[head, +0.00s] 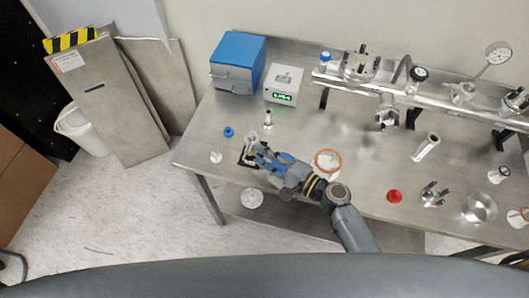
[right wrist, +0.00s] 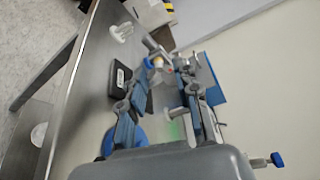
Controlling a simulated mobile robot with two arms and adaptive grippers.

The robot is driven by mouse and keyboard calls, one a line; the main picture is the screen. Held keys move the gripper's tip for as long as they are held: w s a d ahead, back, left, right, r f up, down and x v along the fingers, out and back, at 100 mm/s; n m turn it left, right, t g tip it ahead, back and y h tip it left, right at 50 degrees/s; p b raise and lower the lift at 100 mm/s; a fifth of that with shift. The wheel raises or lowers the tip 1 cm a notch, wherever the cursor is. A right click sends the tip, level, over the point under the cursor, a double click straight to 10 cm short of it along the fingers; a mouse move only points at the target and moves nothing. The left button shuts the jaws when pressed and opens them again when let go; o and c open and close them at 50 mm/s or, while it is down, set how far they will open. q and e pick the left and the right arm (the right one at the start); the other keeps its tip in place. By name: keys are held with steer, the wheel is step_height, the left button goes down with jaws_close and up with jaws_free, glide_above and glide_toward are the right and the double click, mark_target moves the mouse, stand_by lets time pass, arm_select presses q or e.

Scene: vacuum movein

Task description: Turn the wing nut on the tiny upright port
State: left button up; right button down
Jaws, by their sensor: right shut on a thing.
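The tiny upright port (right wrist: 153,46) shows as a small metal stub with a pale and reddish part at my right fingertips in the right wrist view. My right gripper (right wrist: 163,67) is shut on the wing nut there. The fingers hide most of the wing nut and its exact shape and angle are too small to tell. In the head view my right gripper (head: 252,150) is low over the left front part of the steel table (head: 315,190), beside a small black block (head: 246,163). My left gripper is not in view.
A blue box (head: 237,62) and a grey device with a green display (head: 285,85) stand behind. A small metal fitting (head: 267,120) stands just beyond my gripper. A blue cap (head: 228,132) and white piece (head: 216,157) lie left. A metal pipe assembly (head: 420,95) spans the back right.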

steer(key=shift+r+m+g+p, duration=0.25)
steer(key=shift+m+g+p, duration=0.25)
steer(key=shift+m+p, duration=0.7)
steer(key=shift+f+m+g+h+p, duration=0.1)
steer(key=shift+m+g+h+p, duration=0.2)
steer(key=shift+p, duration=0.2)
steer(key=c, duration=1)
jaws_free()
steer(key=shift+o, duration=0.2)
steer(key=shift+d, duration=0.1)
steer(key=shift+s+d, duration=0.1)
steer(key=shift+d, duration=0.05)
steer(key=v, duration=1.1)
steer(key=shift+d, duration=0.25)
